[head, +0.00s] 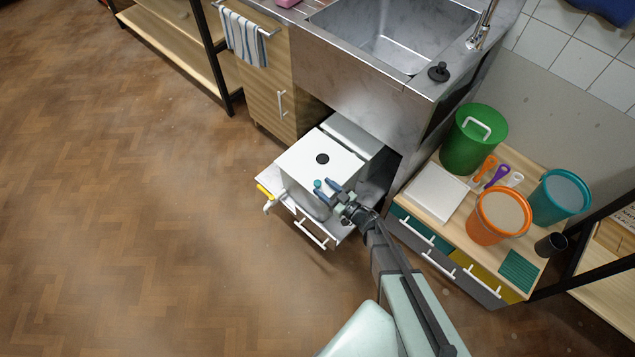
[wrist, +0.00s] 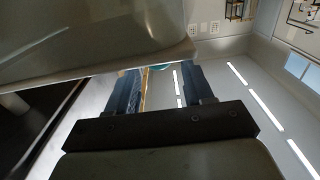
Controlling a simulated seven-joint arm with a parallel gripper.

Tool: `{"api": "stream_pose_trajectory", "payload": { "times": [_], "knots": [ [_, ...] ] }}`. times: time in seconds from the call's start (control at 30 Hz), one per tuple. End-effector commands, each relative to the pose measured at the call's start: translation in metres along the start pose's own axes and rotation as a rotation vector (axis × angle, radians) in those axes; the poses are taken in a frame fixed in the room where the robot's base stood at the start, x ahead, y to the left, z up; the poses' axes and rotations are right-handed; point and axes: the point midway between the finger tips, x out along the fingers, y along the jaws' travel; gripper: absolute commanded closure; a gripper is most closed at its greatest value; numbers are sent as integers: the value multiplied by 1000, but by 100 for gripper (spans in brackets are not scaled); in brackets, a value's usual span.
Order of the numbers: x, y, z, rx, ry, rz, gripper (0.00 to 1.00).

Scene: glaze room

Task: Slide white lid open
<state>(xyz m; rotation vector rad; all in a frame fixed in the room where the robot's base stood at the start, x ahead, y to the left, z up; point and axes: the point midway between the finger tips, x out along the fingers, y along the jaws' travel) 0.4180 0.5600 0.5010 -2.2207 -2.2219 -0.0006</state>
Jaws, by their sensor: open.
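The white lid (head: 308,153) tops a white box on a pulled-out drawer under the sink. It has a dark round spot near its middle. My gripper (head: 328,190) is open at the box's near right edge, with its two blue-grey fingers apart. A small teal round piece (head: 317,184) shows by the fingertips; I cannot tell what it belongs to. In the wrist view, my gripper (wrist: 160,88) has its fingers spread, with nothing clearly held between them. A pale grey surface (wrist: 85,40) fills the upper left there, close to the fingers. Whether the fingers touch the lid cannot be told.
The steel sink unit (head: 365,75) overhangs the back of the drawer. A wooden-topped cabinet (head: 433,209) at right carries a green bin (head: 468,145), an orange bucket (head: 486,232) and a teal bucket (head: 545,208). The wooden floor (head: 130,200) at left is clear.

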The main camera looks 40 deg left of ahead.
Motion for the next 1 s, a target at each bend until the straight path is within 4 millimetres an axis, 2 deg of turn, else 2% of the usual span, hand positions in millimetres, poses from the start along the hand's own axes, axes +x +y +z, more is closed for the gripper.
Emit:
{"api": "stream_pose_trajectory", "payload": {
  "times": [0.1, 0.3, 0.7, 1.0],
  "knots": [
    [18, 1, 0, 0, 1, 0, 49],
    [35, 1, 0, -1, 0, 1, 49],
    [39, 0, 0, 0, 0, 2, 49],
    [39, 0, 0, 0, 0, 1, 76]
  ]
}}
